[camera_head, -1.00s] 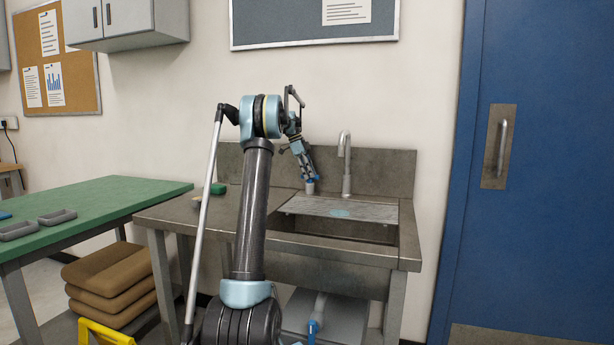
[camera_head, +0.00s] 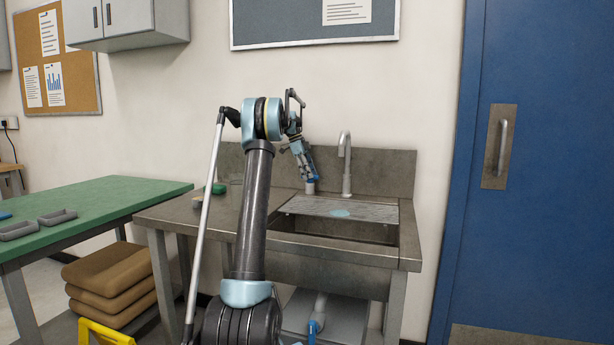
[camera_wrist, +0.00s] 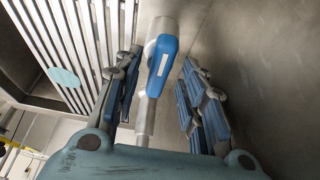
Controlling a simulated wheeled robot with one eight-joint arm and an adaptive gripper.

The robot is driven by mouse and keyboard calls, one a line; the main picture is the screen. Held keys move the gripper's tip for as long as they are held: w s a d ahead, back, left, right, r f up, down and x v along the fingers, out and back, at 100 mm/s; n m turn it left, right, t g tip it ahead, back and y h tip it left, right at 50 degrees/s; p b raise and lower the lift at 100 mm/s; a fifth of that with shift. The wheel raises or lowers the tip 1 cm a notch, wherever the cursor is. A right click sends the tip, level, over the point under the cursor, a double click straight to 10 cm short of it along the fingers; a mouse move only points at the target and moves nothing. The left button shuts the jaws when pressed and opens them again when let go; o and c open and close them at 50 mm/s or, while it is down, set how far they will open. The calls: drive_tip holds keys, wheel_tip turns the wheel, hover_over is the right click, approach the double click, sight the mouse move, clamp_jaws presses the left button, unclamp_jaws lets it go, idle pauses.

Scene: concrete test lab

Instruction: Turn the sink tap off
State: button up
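The sink's tall curved tap spout (camera_head: 346,165) stands at the back of the metal sink (camera_head: 400,235). A short metal post (camera_head: 310,187) stands just left of it, with the tip of my gripper (camera_head: 306,174) at it. In the wrist view a blue lever (camera_wrist: 163,62) on a metal fitting (camera_wrist: 162,28) lies between the two fingers of my gripper (camera_wrist: 160,92). The fingers are open, with a visible gap on the right side. The left finger is close to the lever; I cannot tell whether it touches.
A slatted drainboard (camera_head: 375,211) covers part of the basin and bears a pale blue disc (camera_head: 340,213). A green item (camera_head: 218,188) lies on the counter's left. A green-topped table (camera_head: 110,200) stands at left, a blue door (camera_head: 545,200) at right.

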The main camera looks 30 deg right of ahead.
drive_tip(key=v, duration=1.1)
drive_tip(key=shift+w+r, duration=0.2)
drive_tip(key=shift+r, duration=0.15)
drive_tip(key=shift+a, duration=0.15)
